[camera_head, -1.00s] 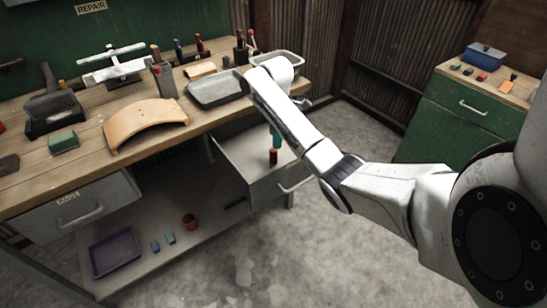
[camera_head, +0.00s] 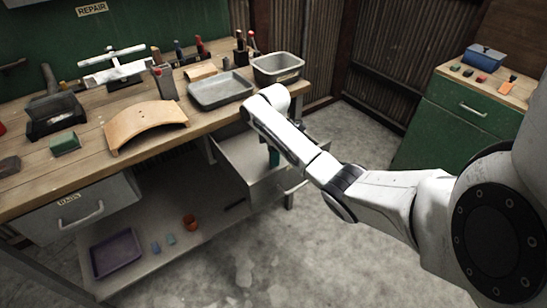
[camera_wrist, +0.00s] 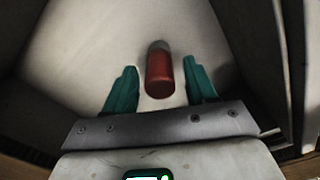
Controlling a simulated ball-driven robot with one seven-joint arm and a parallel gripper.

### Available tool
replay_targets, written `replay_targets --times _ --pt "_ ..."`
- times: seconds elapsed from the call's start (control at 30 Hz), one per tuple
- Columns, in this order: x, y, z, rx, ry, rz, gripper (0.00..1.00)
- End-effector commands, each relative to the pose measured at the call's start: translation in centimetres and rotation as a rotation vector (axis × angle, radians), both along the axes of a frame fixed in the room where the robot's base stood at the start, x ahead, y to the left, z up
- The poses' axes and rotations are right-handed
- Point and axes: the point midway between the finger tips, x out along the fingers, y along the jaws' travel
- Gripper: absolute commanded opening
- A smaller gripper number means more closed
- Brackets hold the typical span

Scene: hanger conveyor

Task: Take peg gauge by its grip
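The peg gauge, with a red grip (camera_wrist: 160,78) and a short grey end, is in the wrist view, in the open grey drawer (camera_head: 237,150). My gripper (camera_wrist: 160,70) is open, with one teal finger on each side of the red grip. Gaps show between the grip and both fingers, so neither appears to touch it. In the head view my gripper (camera_head: 273,157) reaches down into the drawer under the bench's right end. The peg gauge is hidden there behind my arm and fingers.
The drawer walls stand close around my gripper. Above, the wooden bench (camera_head: 95,165) holds a grey tray (camera_head: 222,90), a deeper metal bin (camera_head: 278,68) and a curved wooden piece (camera_head: 147,124). A green cabinet (camera_head: 455,125) stands to the right, with bare floor between.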

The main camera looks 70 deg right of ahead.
Motion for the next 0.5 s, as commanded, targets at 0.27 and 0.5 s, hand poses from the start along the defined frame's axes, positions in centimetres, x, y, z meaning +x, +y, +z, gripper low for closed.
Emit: replay_targets --times 0.27,0.5 --pt "0.00 0.00 0.02 0.000 0.000 0.000 0.29" --pt "0.00 0.00 0.03 0.000 0.000 0.000 0.06"
